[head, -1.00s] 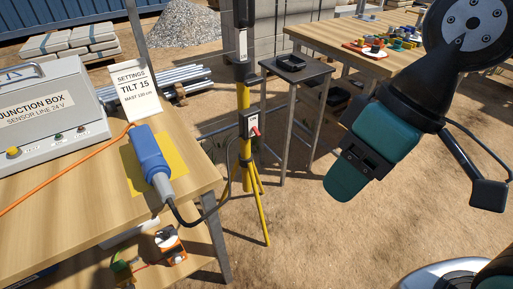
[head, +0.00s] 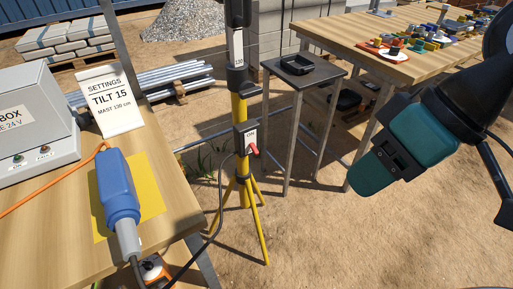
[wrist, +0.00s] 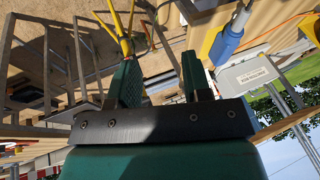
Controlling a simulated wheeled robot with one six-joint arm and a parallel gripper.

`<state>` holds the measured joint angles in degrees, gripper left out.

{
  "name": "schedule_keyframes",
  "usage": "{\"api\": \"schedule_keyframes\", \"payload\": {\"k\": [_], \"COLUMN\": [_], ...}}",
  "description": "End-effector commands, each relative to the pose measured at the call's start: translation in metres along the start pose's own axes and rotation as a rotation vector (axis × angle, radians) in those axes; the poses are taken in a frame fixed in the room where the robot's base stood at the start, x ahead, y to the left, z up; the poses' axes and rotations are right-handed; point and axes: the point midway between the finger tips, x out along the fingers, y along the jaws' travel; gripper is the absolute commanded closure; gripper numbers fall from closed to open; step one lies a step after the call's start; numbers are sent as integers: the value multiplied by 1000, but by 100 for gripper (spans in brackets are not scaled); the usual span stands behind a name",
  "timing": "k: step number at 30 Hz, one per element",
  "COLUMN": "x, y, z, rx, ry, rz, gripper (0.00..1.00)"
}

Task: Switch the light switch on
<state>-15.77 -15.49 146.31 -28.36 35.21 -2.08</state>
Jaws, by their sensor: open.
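The light switch (head: 251,140) is a small box on the yellow tripod mast (head: 240,108). It has a white face marked ON and a red lever (head: 254,150) that sits below the marking and appears to point down. A black cable runs from the box. My gripper (head: 364,182) is to the right of the switch, apart from it, and angled down to the left. In the wrist view my gripper (wrist: 160,78) shows two teal fingers spread apart with nothing between them. The yellow tripod (wrist: 126,38) shows beyond the fingers, at the left one; I cannot make out the switch there.
A wooden table (head: 180,228) at left holds a blue connector (head: 118,190), a grey junction box (head: 35,115) and a settings card (head: 112,105). A small stand (head: 302,72) is behind the mast. A cluttered table (head: 385,62) is at back right. Open sand lies before the mast.

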Motion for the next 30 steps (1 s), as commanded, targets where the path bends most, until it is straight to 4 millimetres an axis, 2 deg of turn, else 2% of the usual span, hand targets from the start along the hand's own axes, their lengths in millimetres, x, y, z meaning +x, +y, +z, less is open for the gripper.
{"api": "schedule_keyframes", "payload": {"k": [1, 6, 12, 18, 24, 30], "x": [35, 117, 198, 268, 319, 340], "y": [10, 34, 64, 103, 146, 172], "z": [0, -28, -62, -85, -94, -95], "rx": [-20, -112, -195, -232, -227, -207], "ry": [42, 272, 567, 856, 1095, 1225], "rz": [-13, -46, -41, 27, 149, 251], "gripper": [55, 55, 55, 55, 55, 55]}}
